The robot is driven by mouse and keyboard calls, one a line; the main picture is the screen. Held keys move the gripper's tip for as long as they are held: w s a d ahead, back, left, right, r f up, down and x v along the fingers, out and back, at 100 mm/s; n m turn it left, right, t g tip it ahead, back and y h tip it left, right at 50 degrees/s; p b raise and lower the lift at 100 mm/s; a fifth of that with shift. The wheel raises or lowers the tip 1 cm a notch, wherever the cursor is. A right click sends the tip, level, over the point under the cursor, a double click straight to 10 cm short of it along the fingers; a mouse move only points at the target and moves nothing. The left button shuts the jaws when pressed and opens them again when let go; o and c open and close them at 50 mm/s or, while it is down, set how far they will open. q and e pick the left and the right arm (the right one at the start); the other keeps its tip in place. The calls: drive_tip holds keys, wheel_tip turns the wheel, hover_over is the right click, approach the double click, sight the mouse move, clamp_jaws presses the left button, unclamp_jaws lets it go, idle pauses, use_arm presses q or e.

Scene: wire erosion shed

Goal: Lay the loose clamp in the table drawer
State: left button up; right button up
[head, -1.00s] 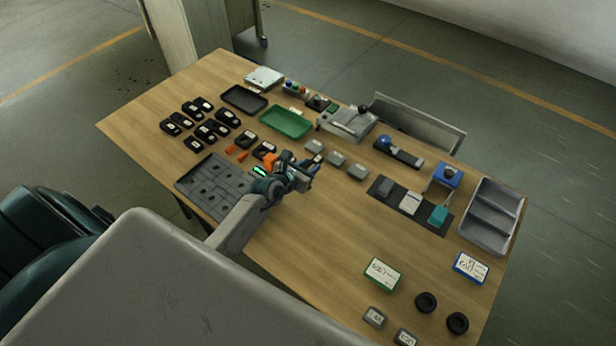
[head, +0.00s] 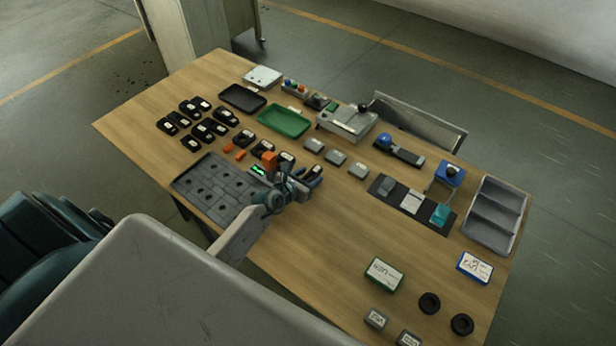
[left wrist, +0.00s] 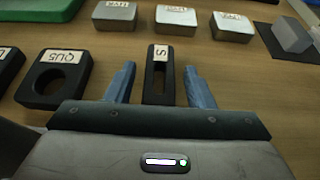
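A black slotted block (left wrist: 157,94) with a white label lies on the wooden table; it looks like the loose clamp. In the head view this block (head: 314,171) is partly hidden by my left gripper (head: 303,181). In the left wrist view my left gripper (left wrist: 159,80) is open, with one blue-grey finger on each side of the block and a gap showing on both sides. A grey open drawer (head: 430,124) sticks out from the table's far edge. My right gripper is not in view.
Black holed blocks (head: 243,139) and small grey labelled blocks (head: 335,157) stand close around. A dark grey plate (head: 215,193) lies left of my gripper. A green tray (head: 284,121) and a grey device (head: 347,122) lie towards the drawer. The front middle of the table is clear.

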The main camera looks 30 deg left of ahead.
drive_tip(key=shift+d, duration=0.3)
